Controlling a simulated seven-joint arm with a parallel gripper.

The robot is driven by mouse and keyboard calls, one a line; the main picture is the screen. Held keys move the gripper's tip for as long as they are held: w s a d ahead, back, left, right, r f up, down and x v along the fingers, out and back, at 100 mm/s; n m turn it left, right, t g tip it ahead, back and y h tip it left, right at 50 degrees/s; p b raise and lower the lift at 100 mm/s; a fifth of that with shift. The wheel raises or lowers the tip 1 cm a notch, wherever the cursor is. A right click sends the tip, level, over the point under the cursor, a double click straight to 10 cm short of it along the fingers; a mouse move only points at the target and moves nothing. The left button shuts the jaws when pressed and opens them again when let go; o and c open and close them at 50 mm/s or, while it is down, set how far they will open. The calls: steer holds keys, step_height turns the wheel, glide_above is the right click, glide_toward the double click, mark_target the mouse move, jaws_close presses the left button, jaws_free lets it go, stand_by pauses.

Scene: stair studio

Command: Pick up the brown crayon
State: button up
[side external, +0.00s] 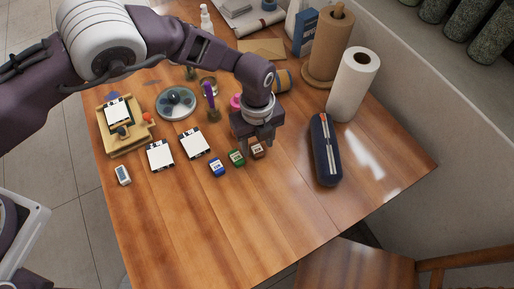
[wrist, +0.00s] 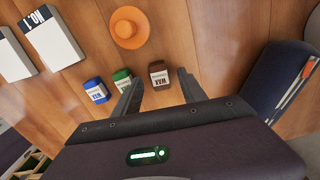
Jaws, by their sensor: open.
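The brown crayon (side external: 257,150) is a short brown block with a pale label, standing on the wooden table at the right end of a row of three. In the wrist view the brown crayon (wrist: 159,74) lies just beyond my fingertips, roughly between their lines. My gripper (side external: 257,143) is above and close to it in the side view. My gripper (wrist: 158,77) is open with nothing between its fingers. The green crayon (wrist: 122,79) stands left of the brown one, near the left fingertip. The blue crayon (wrist: 96,90) is farther left.
A dark blue case (side external: 325,150) lies to the right, with a paper towel roll (side external: 352,85) behind it. White cards (side external: 161,155) lie to the left. An orange round object (wrist: 130,28) is beyond the crayons in the wrist view. The table's front is clear.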

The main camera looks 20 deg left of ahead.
mark_target(257, 148)
steer(key=shift+f, duration=0.65)
jaws_close()
steer(key=shift+r, duration=0.1)
step_height(257, 148, up, 10)
steer(key=c, duration=0.8)
jaws_free()
steer(key=shift+c, duration=0.2)
jaws_close()
